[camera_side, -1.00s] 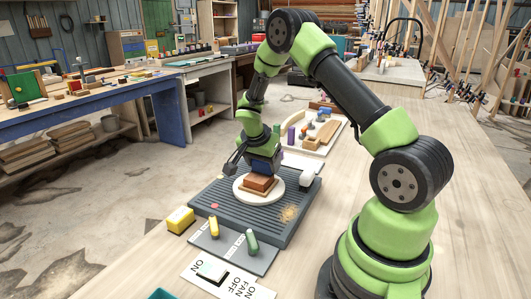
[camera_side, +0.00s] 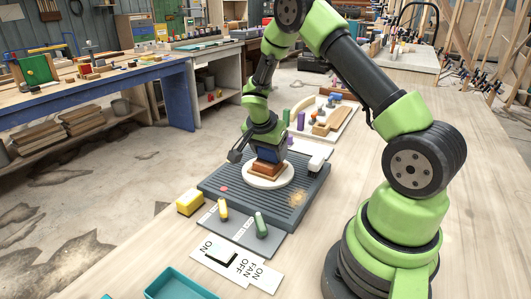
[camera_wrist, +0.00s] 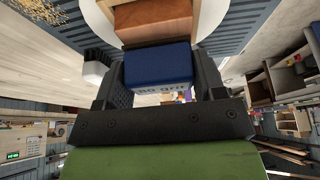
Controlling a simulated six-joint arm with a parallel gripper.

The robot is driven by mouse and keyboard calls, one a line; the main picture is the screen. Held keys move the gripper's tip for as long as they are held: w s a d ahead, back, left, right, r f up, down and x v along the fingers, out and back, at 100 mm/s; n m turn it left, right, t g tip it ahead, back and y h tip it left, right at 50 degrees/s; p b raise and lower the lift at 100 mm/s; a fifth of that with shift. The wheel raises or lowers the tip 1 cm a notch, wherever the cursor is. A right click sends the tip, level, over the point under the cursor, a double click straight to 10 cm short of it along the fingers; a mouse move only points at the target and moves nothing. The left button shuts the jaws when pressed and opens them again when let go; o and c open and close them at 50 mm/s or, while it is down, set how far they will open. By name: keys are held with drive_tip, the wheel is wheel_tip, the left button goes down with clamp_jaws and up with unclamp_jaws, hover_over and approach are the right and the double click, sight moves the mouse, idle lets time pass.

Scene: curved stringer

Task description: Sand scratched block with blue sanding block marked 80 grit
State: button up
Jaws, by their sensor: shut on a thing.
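My gripper (camera_side: 266,150) is shut on the blue sanding block (camera_wrist: 157,68). Part of its white "80 GRIT" lettering shows in the wrist view, upside down. The sanding block also shows in the side view (camera_side: 269,154), directly above the brown wooden block (camera_side: 267,168). The two look to be touching, but the contact is hard to make out. The brown block rests on a round white disc (camera_side: 281,181) on the dark ribbed table. In the wrist view the brown block (camera_wrist: 150,20) lies just beyond the sanding block.
The dark ribbed table (camera_side: 310,202) has a tan dust patch at right and a white object (camera_side: 317,163) at its far right. A yellow block (camera_side: 190,202), yellow and green sticks, a switch card (camera_side: 262,272) and a teal tray (camera_side: 180,283) lie nearer. A parts tray stands behind.

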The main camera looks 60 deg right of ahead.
sight(266, 163)
drive_tip(key=shift+s+d, duration=0.1)
drive_tip(key=shift+d, duration=1.45)
drive_tip(key=shift+a, duration=3.35)
drive_tip(key=shift+d, duration=3.2)
drive_tip(key=shift+a, duration=2.9)
drive_tip(key=shift+d, duration=3)
drive_tip(key=shift+a, duration=3.15)
drive_tip(key=shift+d, duration=3.1)
wheel_tip(266, 163, up, 8)
